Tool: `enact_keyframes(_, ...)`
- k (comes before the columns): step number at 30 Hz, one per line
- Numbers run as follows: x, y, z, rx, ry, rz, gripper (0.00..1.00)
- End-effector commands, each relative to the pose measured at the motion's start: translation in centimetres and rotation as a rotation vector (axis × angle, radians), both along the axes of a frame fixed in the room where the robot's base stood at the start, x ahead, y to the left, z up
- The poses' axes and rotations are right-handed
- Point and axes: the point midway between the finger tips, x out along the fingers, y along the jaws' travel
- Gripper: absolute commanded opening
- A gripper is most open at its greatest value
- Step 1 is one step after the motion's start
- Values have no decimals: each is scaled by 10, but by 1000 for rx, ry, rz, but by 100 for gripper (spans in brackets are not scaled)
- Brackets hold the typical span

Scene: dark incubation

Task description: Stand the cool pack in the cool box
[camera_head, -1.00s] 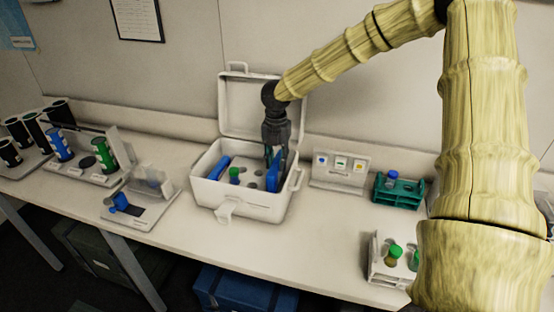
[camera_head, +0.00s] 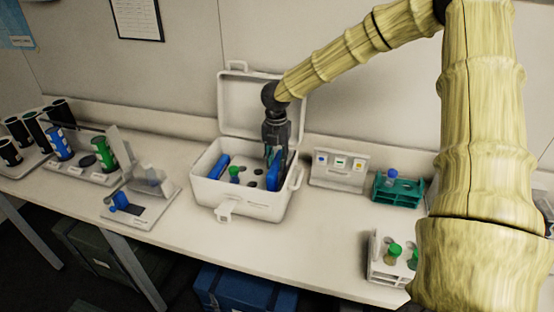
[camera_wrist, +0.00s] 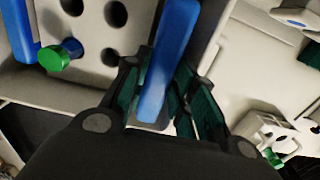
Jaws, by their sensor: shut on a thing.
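The white cool box (camera_head: 240,205) stands open on the bench with its lid raised at the back. My gripper (camera_head: 274,160) points down into the right side of the box. It is shut on a blue cool pack (camera_head: 273,178), which stands on edge near the right wall. In the wrist view the cool pack (camera_wrist: 167,65) runs between my fingers (camera_wrist: 160,95). Whether its lower edge touches the box floor cannot be told. A second blue pack (camera_head: 219,166) stands along the left wall. A green-capped tube (camera_head: 234,171) sits in the holed insert between them.
Right of the box are a small sign stand (camera_head: 340,168), a green rack (camera_head: 397,188) with a blue-capped tube, and a white rack (camera_head: 385,268) with green-capped tubes. Left are a small stand (camera_head: 140,200) and a tray (camera_head: 95,175) with bottles. The bench front is clear.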

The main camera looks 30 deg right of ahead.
Motion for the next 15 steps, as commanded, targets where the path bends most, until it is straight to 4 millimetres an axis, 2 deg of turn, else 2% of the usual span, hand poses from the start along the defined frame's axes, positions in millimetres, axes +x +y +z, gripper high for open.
enact_keyframes(15, 0, 0, -8, 0, 0, 0, 0)
